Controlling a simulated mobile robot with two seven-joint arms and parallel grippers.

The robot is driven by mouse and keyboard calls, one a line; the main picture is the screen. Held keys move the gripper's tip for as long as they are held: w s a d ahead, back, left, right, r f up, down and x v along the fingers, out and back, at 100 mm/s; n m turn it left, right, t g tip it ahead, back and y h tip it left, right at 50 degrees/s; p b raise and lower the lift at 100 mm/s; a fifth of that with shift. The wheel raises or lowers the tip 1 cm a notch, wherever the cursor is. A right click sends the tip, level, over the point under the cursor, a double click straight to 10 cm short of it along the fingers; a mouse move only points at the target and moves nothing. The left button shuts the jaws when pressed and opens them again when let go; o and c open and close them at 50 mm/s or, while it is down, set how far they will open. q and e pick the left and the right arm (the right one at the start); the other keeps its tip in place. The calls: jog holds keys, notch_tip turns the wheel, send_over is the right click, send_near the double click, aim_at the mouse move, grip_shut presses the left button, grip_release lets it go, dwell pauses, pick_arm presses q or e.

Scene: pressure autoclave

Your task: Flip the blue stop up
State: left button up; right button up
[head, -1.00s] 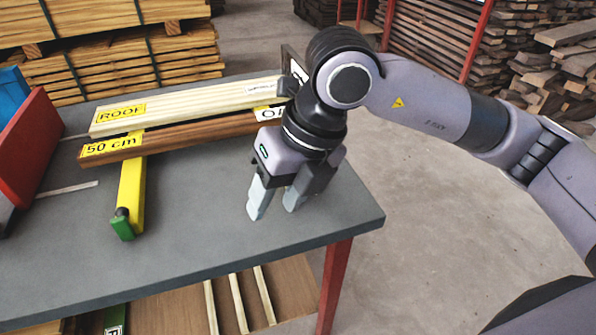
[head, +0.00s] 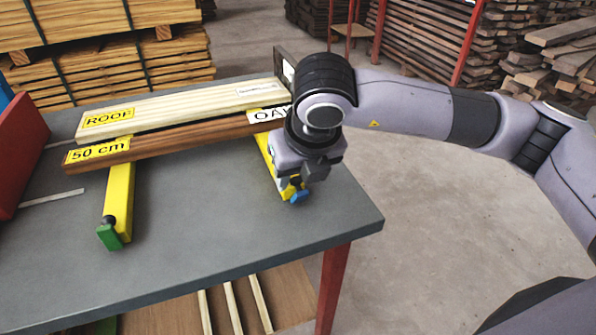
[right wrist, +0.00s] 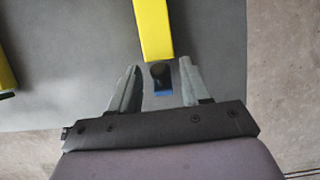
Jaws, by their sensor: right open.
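The blue stop (head: 299,196) hangs at the near end of the right yellow bar (head: 266,148), close to the table's right side. In the right wrist view the blue stop (right wrist: 163,91) shows below a dark round pivot at the end of the yellow bar (right wrist: 153,30). My right gripper (head: 303,180) is over this bar end, pointing down. In the right wrist view its open fingers (right wrist: 160,78) stand on either side of the stop, with a gap on both sides. The fingers are mostly hidden in the head view. My left gripper is not in view.
A second yellow bar (head: 119,200) ends in a green stop (head: 109,236). A brown board (head: 190,137) and a pale board (head: 190,108) lie across the bars. A red part (head: 22,155) stands at left. The grey table's (head: 220,235) front is clear.

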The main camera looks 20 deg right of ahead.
grip_shut()
